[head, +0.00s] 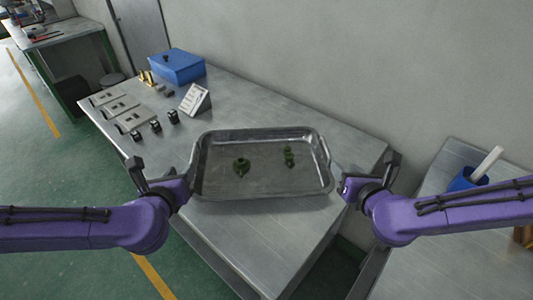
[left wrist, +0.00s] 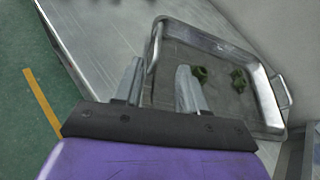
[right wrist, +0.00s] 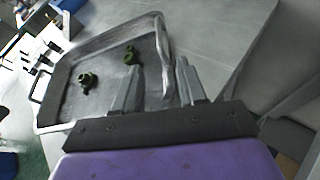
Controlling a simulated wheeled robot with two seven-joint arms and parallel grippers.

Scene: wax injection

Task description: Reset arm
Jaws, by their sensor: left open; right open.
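A metal tray (head: 262,190) with a handle at each end lies on the steel table. Two dark green wax pieces lie apart inside it, one at the left (head: 241,166) and one at the right (head: 289,156). My left gripper (head: 190,176) is open at the tray's left end. In the left wrist view its fingers (left wrist: 158,88) are on either side of the tray's near rim and handle. My right gripper (head: 341,187) is open at the tray's right end. In the right wrist view its fingers (right wrist: 160,85) straddle the tray's handle end. Contact with the handles cannot be told.
On the table's left part stand a blue box (head: 177,66), a white sign (head: 195,100), several flat grey plates (head: 122,107) and small black parts (head: 173,116). A blue cup (head: 466,180) with a white stick stands on the right table. A wall runs behind.

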